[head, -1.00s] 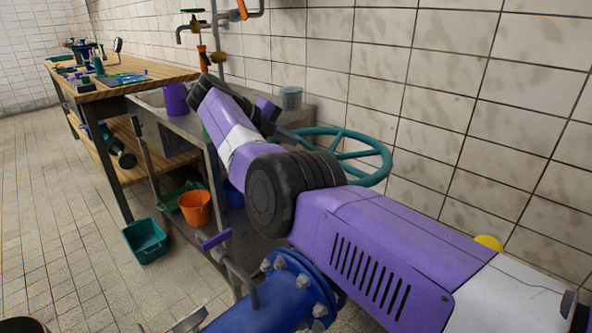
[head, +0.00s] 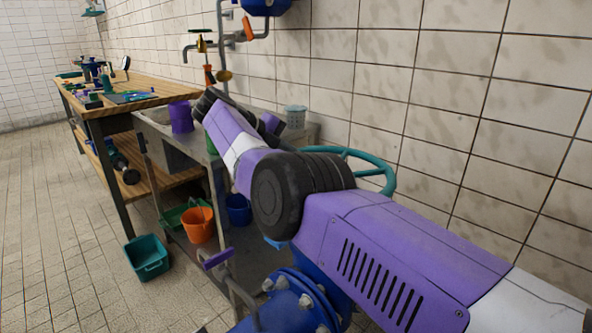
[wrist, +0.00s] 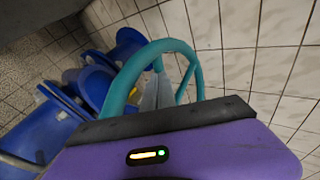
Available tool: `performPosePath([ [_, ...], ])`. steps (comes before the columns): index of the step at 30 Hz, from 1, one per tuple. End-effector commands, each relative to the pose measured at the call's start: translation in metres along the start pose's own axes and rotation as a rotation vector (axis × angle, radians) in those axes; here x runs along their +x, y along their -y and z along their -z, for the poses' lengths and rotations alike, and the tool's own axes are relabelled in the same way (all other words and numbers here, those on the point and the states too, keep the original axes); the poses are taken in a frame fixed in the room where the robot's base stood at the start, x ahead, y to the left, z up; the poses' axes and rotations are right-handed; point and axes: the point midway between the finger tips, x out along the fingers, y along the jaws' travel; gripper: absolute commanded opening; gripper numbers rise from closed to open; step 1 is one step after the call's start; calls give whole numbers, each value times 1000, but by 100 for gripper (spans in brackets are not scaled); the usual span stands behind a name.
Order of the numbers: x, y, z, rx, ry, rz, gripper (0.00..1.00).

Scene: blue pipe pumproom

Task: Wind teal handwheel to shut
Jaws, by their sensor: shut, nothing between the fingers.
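The teal handwheel (head: 388,178) is by the tiled wall, behind my arm in the head view. My arm hides its hub and near left part. In the wrist view, the teal rim (wrist: 124,82) curves up and around on both sides of my gripper (wrist: 157,93). The grey fingers are shut with nothing between them and reach into the area inside the rim. I cannot tell whether they touch the rim or a spoke. The head view does not clearly show the fingertips.
Blue flanged pipe (head: 292,302) stands under my arm, and blue pipework (wrist: 50,120) is left in the wrist view. A wooden workbench (head: 130,90) is farther back. Floor at left is clear.

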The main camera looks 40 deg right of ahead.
Motion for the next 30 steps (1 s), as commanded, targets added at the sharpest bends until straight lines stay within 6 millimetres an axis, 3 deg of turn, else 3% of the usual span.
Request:
performPosePath([
  [10,-50,67,0,2,1,2,0],
  [30,-104,138,0,2,1,2,0],
])
